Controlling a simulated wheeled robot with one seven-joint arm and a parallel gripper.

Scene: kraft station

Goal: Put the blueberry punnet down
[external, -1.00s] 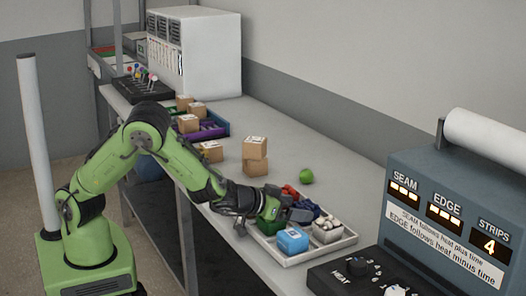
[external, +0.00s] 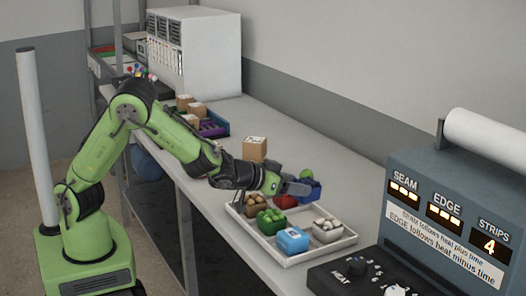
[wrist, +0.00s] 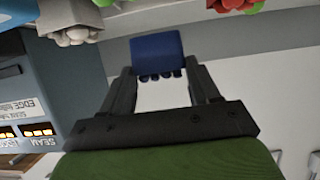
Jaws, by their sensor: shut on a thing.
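The blueberry punnet is a small blue box (wrist: 157,51) held between the two fingers of my gripper (wrist: 160,85) in the wrist view. Dark round berries show along its edge there. In the external view the blue punnet (external: 311,190) is at the tip of my gripper (external: 300,188), over or just past the far edge of the white tray (external: 333,246). I cannot tell its exact height above the table. My gripper is shut on it.
The tray holds a green punnet (external: 270,222), a light-blue one (external: 292,239), a pale-filled one (external: 327,230), a brown one (external: 256,203) and red items (external: 285,202). A green ball (external: 306,174) lies behind my gripper. Cardboard boxes (external: 255,148) stand left. The sealing machine (external: 440,215) is right.

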